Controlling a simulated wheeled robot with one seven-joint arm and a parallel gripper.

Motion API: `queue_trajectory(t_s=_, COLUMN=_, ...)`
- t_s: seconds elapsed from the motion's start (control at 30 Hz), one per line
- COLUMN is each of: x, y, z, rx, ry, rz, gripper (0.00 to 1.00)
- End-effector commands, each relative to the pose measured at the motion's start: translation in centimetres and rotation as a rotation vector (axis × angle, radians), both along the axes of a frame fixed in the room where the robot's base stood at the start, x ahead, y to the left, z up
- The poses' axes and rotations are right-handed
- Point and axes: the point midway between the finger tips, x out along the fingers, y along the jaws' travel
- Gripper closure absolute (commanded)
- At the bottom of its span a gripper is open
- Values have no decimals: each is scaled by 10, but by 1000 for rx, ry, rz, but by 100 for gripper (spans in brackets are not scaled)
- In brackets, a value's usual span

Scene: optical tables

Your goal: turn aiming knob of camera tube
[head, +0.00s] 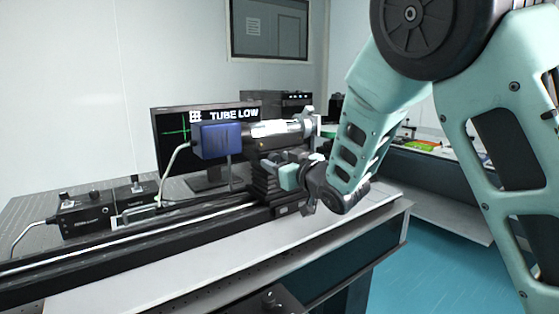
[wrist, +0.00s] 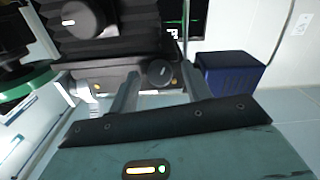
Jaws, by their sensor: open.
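The camera tube (head: 275,130), a silver and black barrel with a blue box (head: 221,140) at its left end, sits on a black ribbed mount (head: 264,182). The blue box also shows in the wrist view (wrist: 232,75). In the wrist view a small round black knob (wrist: 160,72) lies between the fingertips of my gripper (wrist: 160,80). The fingers are open on both sides of it, and I cannot tell whether either touches it. A larger black knob (wrist: 82,19) is above left. In the head view my gripper (head: 290,177) is beside the mount, its fingers mostly hidden.
A monitor (head: 172,140) behind the tube reads "TUBE LOW" and shows a green cross. A long black rail (head: 130,248) runs along the table. A black control box (head: 84,218) with knobs stands at left. A side bench (head: 430,165) is at right, with blue floor between.

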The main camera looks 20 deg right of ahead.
Motion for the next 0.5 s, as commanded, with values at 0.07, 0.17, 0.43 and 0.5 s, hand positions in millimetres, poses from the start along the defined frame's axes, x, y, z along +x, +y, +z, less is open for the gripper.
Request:
queue_trajectory(t_s=0.07, x=1, y=0, z=0, rx=0, ry=0, rz=0, gripper=51)
queue_trajectory(t_s=0.17, x=1, y=0, z=0, rx=0, ry=0, rz=0, gripper=51)
queue_trajectory(t_s=0.43, x=1, y=0, z=0, rx=0, ry=0, rz=-1, gripper=96)
queue_trajectory(t_s=0.5, x=1, y=0, z=0, rx=0, ry=0, rz=-1, gripper=96)
